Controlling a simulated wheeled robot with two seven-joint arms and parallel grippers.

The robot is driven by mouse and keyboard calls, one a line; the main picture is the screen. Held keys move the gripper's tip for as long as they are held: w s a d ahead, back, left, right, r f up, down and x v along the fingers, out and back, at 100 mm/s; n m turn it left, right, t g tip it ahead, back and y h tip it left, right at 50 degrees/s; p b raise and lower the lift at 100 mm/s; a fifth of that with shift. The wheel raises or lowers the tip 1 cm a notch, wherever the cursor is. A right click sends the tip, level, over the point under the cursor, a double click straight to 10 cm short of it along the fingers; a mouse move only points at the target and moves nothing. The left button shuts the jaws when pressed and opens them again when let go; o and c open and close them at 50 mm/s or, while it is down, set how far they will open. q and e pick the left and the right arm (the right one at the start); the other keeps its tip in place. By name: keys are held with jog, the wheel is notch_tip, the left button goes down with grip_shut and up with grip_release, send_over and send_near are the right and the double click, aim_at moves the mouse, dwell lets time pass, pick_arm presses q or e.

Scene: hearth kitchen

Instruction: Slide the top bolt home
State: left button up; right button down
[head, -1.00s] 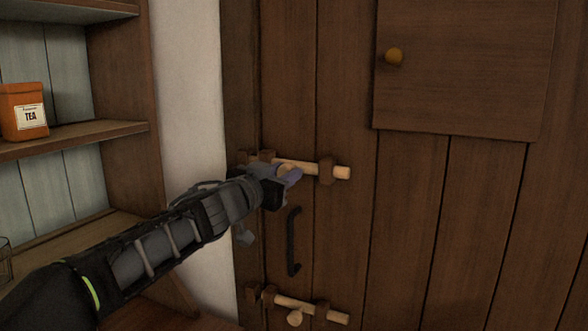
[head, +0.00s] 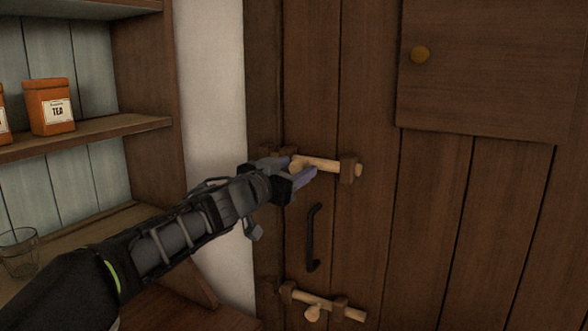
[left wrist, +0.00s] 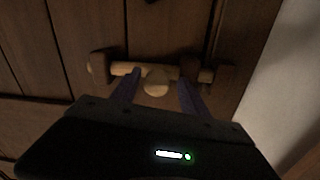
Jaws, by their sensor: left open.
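The top bolt (head: 325,165) is a pale wooden rod on the dark plank door, with a round knob (head: 297,163). Its right end sticks out a little past the right bracket (head: 348,168). My left gripper (head: 302,170) is open, with its fingers on either side of the knob. In the left wrist view the knob (left wrist: 157,84) sits between the two fingertips (left wrist: 158,88). My right gripper is not in view.
A lower bolt (head: 328,304) with a hanging knob and a black door handle (head: 312,238) are below. A hatch (head: 480,85) with a brass knob is at the upper right. Shelves at left hold an orange tea tin (head: 49,107) and a glass (head: 19,254).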

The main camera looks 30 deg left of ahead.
pick_arm(q)
jog(key=s+p, duration=0.1)
jog(key=s, duration=0.6)
jog(key=shift+s, duration=0.35)
